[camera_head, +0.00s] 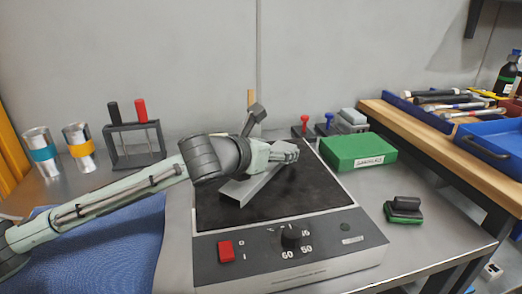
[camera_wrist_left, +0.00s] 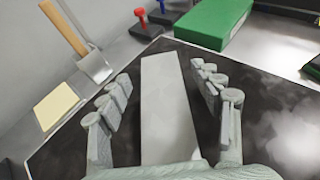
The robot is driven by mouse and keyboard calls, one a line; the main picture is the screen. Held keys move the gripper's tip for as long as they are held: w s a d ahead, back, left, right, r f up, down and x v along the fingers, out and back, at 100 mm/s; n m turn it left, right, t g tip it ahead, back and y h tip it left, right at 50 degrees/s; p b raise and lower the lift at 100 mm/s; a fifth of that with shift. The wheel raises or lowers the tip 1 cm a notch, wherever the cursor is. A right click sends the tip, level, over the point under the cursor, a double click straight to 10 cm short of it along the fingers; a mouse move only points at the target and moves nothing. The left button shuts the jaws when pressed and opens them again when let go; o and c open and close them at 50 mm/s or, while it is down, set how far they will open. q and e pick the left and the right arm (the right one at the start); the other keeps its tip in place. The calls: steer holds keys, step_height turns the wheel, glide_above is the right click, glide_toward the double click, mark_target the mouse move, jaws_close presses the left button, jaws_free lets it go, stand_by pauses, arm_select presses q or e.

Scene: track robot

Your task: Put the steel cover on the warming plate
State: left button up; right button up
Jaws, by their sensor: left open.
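The warming plate (camera_head: 320,200) has a black top and a grey front panel with a red switch and a dial. Its dark top (camera_wrist_left: 270,110) also fills much of the left wrist view. The steel cover (camera_head: 240,191), a long pale grey bar, lies on that top, partly hidden by my left arm in the head view. In the left wrist view the cover (camera_wrist_left: 166,105) runs between the fingers. My left gripper (camera_head: 285,153) is over the cover, open, with a gap on each side of it (camera_wrist_left: 160,78). My right gripper is not in view.
A green box (camera_head: 357,152) stands right of the plate, and a stamp-like block (camera_head: 403,210) is nearer the front. Two banded cups (camera_head: 79,147) and a tool rack (camera_head: 134,143) stand at the left. A blue cloth (camera_head: 110,240) lies front left. A scraper (camera_wrist_left: 80,45) is behind the plate.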

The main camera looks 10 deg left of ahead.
arm_select(q)
steer(key=v, duration=1)
steer(key=shift+a, duration=0.1)
steer(key=shift+s+r, duration=0.1)
steer(key=shift+s, duration=0.05)
